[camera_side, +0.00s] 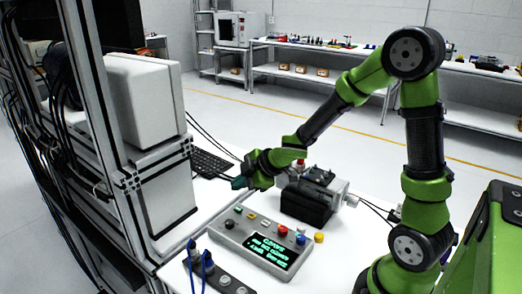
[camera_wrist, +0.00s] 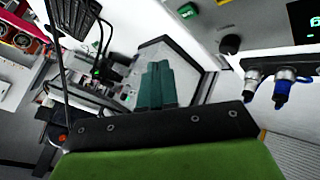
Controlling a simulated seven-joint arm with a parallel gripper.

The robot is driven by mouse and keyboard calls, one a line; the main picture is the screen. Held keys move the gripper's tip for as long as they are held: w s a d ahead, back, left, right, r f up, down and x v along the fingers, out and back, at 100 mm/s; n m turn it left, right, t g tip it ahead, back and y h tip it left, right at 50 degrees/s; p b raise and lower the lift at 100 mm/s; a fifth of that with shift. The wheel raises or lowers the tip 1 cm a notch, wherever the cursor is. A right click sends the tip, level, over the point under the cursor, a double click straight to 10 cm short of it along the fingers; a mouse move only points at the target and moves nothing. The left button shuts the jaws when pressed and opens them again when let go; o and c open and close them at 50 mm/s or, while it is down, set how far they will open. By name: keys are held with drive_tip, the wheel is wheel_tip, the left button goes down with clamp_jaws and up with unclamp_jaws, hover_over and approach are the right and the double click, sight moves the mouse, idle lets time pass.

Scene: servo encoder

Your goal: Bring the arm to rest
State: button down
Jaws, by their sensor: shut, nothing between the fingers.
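My gripper (camera_side: 239,182) is at the end of my green and black arm, above the white table, left of the dark motor fixture. In the wrist view my gripper (camera_wrist: 158,66) shows as two dark teal fingers closed together with nothing between them. The servo device (camera_side: 310,192), a dark block with a grey body, sits on the table to the right of the gripper. The gripper is apart from the control box and the table.
A grey control box (camera_side: 262,240) with coloured buttons and a lit display stands in front. A connector strip (camera_side: 220,279) with blue cables lies at the front edge. A keyboard (camera_side: 210,163) lies behind the gripper. A metal frame (camera_side: 118,150) rises at left.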

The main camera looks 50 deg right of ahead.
drive_tip(key=shift+d+f, duration=0.1)
drive_tip(key=shift+d, duration=0.15)
drive_tip(key=s+d+r+m+g+h, duration=0.3)
drive_tip(key=s+d+r+m+h, duration=0.15)
drive_tip(key=s+m, duration=0.55)
drive_tip(key=s+a+r+m+t+y, duration=0.1)
drive_tip(key=s+a+r+m+y, duration=0.3)
drive_tip(key=s+a+r, duration=0.5)
drive_tip(key=shift+s+a+m, duration=0.45)
drive_tip(key=shift+a+m, duration=0.25)
drive_tip(key=shift+a, duration=0.2)
drive_tip(key=shift+r+y, duration=0.1)
drive_tip(key=shift+y, duration=0.15)
